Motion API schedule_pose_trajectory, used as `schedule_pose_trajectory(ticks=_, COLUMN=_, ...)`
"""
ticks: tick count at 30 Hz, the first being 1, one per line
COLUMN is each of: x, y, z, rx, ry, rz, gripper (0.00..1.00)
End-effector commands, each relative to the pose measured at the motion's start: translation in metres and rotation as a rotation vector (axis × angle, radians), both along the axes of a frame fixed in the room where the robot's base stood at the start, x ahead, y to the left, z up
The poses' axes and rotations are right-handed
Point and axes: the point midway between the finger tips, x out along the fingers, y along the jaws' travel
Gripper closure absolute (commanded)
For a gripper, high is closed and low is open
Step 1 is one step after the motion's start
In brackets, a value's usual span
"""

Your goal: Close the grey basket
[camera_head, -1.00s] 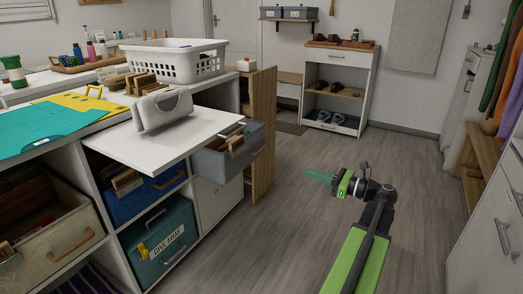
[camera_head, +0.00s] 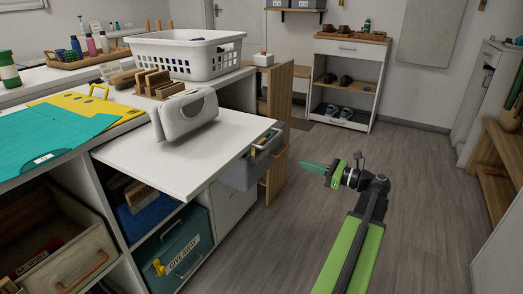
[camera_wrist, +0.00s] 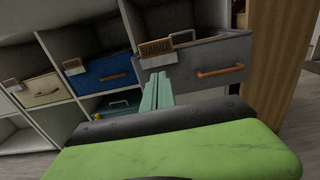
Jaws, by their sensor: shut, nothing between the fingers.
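The grey basket (camera_head: 240,174) sticks out of its cubby below the white pull-out board, so it stands open. The board hides part of it in the head view. In the wrist view the grey basket (camera_wrist: 215,52) shows its front, a wooden handle and a tag on its left edge. My gripper (camera_head: 303,165) is to the right of the basket in the head view, apart from it, with its teal fingers together and empty. In the wrist view my gripper (camera_wrist: 158,80) points toward the basket's lower left; the exact gap is unclear.
The white board (camera_head: 190,150) juts out above the basket, with a grey-white case (camera_head: 185,113) on it. A blue basket (camera_wrist: 104,70) and a beige basket (camera_wrist: 38,90) sit left. A wooden panel (camera_head: 279,130) stands just right of the grey basket. Floor beyond my arm is clear.

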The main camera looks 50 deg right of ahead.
Motion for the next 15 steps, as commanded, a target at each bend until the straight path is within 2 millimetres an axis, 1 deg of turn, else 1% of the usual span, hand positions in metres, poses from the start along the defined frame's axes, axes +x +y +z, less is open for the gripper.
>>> schedule_pose_trajectory(ticks=11, x=0.001, y=0.000, z=0.000, rx=0.000, ry=0.000, rz=0.000, gripper=1.00)
schedule_pose_trajectory(ticks=14, x=0.008, y=0.002, z=0.000, rx=0.000, ry=0.000, rz=0.001, gripper=1.00)
schedule_pose_trajectory(ticks=15, x=0.013, y=0.003, z=0.000, rx=0.000, ry=0.000, rz=0.001, gripper=1.00)
